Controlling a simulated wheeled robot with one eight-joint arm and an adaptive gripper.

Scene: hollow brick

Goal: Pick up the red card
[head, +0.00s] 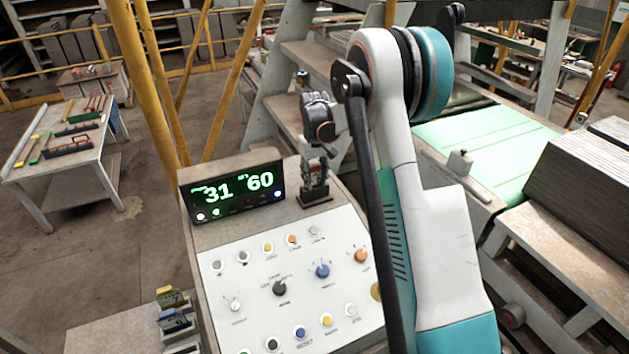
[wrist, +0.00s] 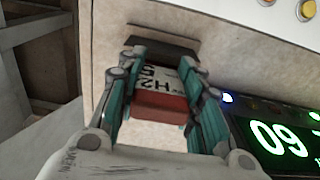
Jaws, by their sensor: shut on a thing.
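The red card (wrist: 160,105), with a white label bearing dark characters, is between the fingers of my gripper (wrist: 160,70) in the wrist view. My gripper is shut on it. Beyond the card is a dark holder (wrist: 165,46) on the beige console top. In the head view my gripper (head: 315,178) points down just over the dark holder (head: 316,197), to the right of the display. The card is mostly hidden there by the fingers. I cannot tell whether its lower end is inside the holder.
A lit display (head: 235,191) stands left of the holder. The sloped control panel (head: 250,300) with knobs and buttons lies in front. A yellow card (head: 170,296) and a blue card (head: 172,318) sit in slots at lower left. Yellow posts (head: 148,90) rise behind the console.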

